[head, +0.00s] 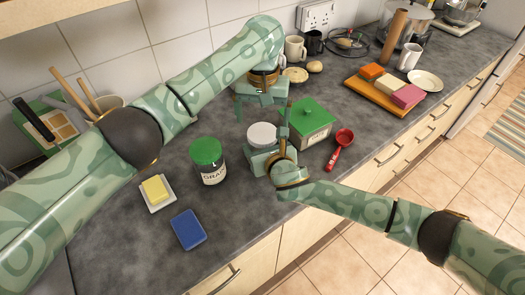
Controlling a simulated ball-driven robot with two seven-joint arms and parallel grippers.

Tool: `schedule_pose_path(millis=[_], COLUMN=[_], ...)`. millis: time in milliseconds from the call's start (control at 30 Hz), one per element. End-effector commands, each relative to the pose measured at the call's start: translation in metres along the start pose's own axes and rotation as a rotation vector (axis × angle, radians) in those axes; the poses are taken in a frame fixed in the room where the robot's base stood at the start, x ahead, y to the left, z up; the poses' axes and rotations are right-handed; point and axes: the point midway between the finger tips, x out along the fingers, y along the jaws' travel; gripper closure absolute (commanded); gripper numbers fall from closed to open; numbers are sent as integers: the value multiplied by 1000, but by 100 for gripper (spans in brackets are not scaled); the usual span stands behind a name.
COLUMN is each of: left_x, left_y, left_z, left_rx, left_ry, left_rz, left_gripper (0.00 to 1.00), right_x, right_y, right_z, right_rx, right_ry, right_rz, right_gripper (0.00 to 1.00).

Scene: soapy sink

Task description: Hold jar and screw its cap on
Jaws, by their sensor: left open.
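A white round cap or jar top (262,134) shows near the middle of the head view, just behind my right gripper (262,155). What lies below it is mostly hidden by that gripper, so I cannot tell whether the cap sits on a jar. The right gripper's fingers are also hidden, and their hold is unclear. My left gripper (262,112) is above and behind the white top, fingers pointing down, open, with nothing seen between them. A jar with a green lid and a dark-lettered label (209,163) stands upright to the left, apart from both grippers.
A green lidded box (310,126) stands close to the right of the grippers, with a red scoop (340,148) beyond it. A yellow block on a dish (157,191) and a blue sponge (188,229) lie front left. Coloured blocks on a board (381,96) lie back right.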

Motion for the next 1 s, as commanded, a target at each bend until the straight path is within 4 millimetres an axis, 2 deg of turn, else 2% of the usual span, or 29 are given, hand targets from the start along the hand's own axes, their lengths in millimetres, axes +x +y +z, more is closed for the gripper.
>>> schedule_pose_path(millis=[367,467,800,1000], left_x=[-6,-20,-90,-114], left_y=[0,0,0,0], left_z=[0,-1,-1,-1], left_rx=[1,1,0,0], left_ry=[0,3,3,1], left_rz=[1,1,-1,-2], left_gripper=[0,0,0,0], right_x=[0,0,0,0], right_y=[0,0,0,0], right_z=[0,0,0,0], right_rx=[0,0,0,0], right_ry=[0,0,0,0], right_rz=[0,0,0,0], right_gripper=[93,93,93,93])
